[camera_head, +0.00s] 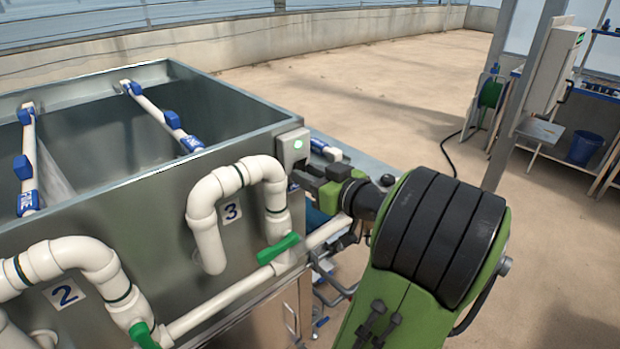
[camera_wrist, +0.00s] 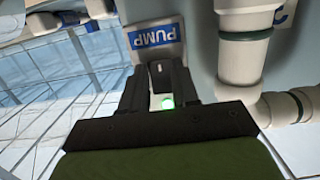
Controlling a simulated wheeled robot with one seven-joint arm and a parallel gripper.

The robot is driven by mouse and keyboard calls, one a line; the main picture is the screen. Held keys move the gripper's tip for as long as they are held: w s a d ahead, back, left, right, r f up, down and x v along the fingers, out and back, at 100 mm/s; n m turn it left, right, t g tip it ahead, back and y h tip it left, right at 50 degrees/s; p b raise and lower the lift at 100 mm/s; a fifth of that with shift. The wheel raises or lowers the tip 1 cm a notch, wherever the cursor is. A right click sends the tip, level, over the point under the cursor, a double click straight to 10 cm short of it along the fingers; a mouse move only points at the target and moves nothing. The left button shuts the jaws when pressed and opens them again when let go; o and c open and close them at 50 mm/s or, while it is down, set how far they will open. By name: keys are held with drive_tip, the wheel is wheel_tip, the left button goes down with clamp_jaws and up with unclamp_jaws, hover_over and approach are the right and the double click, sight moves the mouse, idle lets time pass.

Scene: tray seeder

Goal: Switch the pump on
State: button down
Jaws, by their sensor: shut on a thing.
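The pump switch box (camera_head: 293,148) is a small grey box at the tank's front right corner, with a lit green lamp on its face. In the wrist view its grey plate carries a blue PUMP label (camera_wrist: 153,37), upside down, and the green lamp (camera_wrist: 167,103) glows near my fingers. My gripper (camera_head: 299,178) is at the box's lower part. In the wrist view my gripper (camera_wrist: 160,72) has both dark fingers against the box, shut on the pump switch between them. The fingers hide most of the switch, so its exact position cannot be told.
White pipes (camera_head: 236,180) with green valve handles (camera_head: 278,248) run along the metal tank (camera_head: 95,182), close left of my gripper. Number plates 2 and 3 mark the pipes. Blue-ended white pipes cross the tank's top. Open floor (camera_head: 370,80) lies behind.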

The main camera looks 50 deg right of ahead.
drive_tip(key=c, duration=0.8)
unclamp_jaws()
drive_tip(key=shift+c, duration=0.2)
drive_tip(key=shift+s, duration=0.1)
drive_tip(key=p+v, duration=0.5)
drive_tip(key=v, duration=1)
drive_tip(key=shift+s+p, duration=0.3)
